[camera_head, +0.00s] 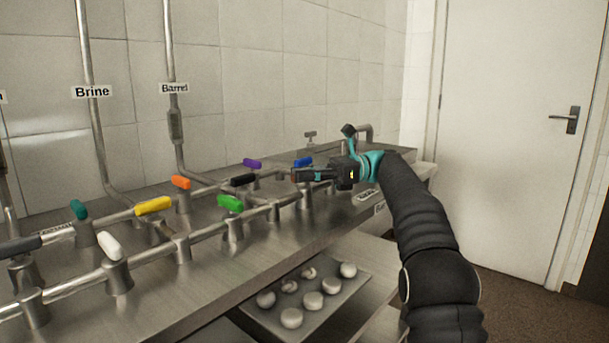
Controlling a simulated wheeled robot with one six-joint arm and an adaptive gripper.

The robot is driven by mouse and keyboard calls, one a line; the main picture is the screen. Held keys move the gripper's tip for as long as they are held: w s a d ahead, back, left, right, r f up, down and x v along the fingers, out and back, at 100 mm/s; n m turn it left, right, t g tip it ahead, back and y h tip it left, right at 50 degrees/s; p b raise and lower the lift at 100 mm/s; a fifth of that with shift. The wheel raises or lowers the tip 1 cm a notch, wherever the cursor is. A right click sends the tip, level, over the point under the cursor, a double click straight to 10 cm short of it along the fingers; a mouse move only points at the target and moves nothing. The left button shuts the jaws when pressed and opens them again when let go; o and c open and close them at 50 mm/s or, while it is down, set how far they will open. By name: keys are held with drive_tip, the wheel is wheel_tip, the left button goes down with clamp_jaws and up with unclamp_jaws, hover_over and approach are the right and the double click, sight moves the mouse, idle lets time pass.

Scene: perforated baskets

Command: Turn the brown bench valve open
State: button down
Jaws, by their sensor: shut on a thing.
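My gripper (304,175) reaches in from the right over the steel bench, its fingers pointing left. It is shut on the brown valve handle (294,175), of which only a small brown end shows at the fingertips. The rest of that handle is hidden by the fingers. A metal valve post (305,198) stands below the fingers on the front pipe run. The exact angle of the brown handle to its pipe cannot be told.
A blue handle (303,162) is close behind my gripper. A black handle (243,180) and a green handle (230,203) are to the left, with purple, orange, yellow and other handles beyond. A tray (350,291) of round white items lies below the bench. A door (520,140) is right.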

drive_tip(key=c, duration=1.1)
unclamp_jaws()
drive_tip(key=shift+m+t, duration=0.3)
drive_tip(key=shift+t, duration=0.1)
